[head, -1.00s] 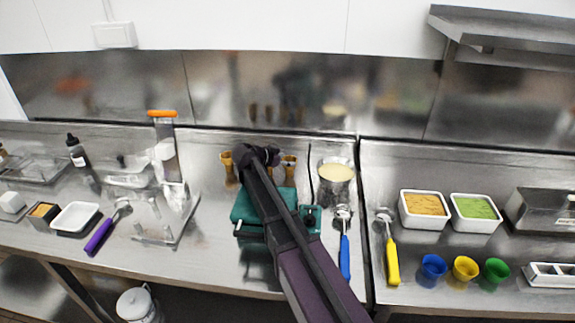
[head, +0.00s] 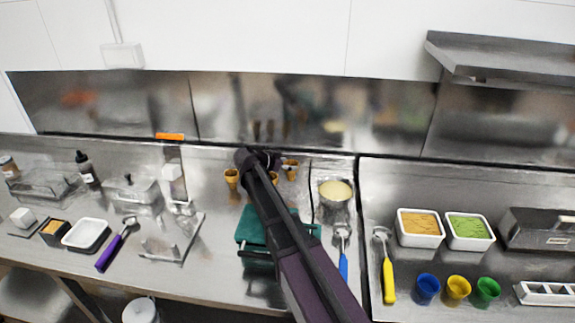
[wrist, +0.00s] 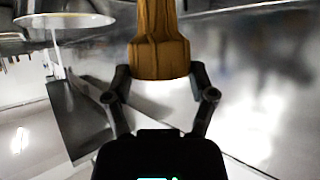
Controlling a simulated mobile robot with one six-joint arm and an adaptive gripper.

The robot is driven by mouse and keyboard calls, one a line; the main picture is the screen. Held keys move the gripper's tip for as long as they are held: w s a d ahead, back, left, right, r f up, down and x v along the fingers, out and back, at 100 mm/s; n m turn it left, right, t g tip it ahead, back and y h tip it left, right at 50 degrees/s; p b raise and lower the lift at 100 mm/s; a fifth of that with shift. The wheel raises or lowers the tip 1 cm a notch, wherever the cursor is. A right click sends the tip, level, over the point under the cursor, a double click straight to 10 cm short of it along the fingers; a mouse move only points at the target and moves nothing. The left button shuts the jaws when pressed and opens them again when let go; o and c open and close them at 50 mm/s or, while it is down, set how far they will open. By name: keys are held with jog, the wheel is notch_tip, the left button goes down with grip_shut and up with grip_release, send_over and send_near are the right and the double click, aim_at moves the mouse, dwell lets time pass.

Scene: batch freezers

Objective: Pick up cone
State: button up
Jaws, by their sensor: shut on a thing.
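A brown wafer cone (wrist: 158,45) stands between the two fingers of my gripper (wrist: 160,75) in the wrist view. The fingers are shut on its lower part, and its top runs out of the picture. In the head view my gripper (head: 259,158) is over the back of the middle counter, seen from behind and partly hidden by my arm. One cone (head: 232,178) stands just left of it and another cone (head: 291,168) just right. A further small cone shape (head: 274,177) shows beside my arm, and I cannot tell whether it is the held one.
A teal block (head: 252,224) lies under my arm. A metal tub with cream contents (head: 335,191) and a blue-handled scoop (head: 343,262) are to the right. The steel back wall (head: 300,110) is close behind the cones. Cups and tubs stand farther right.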

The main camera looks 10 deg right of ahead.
aim_at(288, 173)
jog(key=shift+r+p, duration=1.4)
jog(key=shift+r, duration=0.4)
jog(key=shift+s, duration=0.1)
